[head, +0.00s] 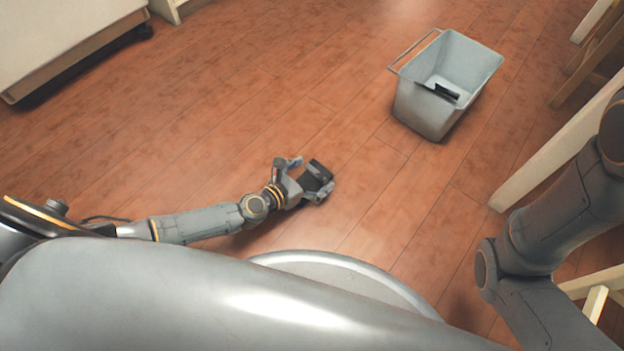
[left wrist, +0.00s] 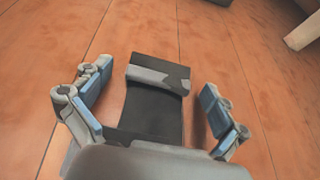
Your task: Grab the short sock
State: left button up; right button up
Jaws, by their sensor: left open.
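A short black sock (head: 319,170) with a grey band lies on the wooden floor at the middle of the head view. In the left wrist view the sock (left wrist: 155,108) lies between the two fingers of my left gripper (left wrist: 152,106), with a gap on each side. Its near end is hidden behind the gripper's palm. In the head view my left gripper (head: 309,177) is open, low over the floor around the sock. My right arm shows at the right edge of the head view, but its gripper is out of view.
A grey-blue bin (head: 425,112) with a wire handle stands on the floor beyond and to the right, with a dark item (head: 441,92) inside. A pale cabinet (head: 60,40) is at upper left. Wooden furniture legs (head: 560,140) stand along the right. The floor between is clear.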

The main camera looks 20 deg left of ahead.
pick_arm(q)
jog(key=shift+w+d, duration=0.1)
jog(key=shift+w, duration=0.1)
jog(key=c, duration=1.2)
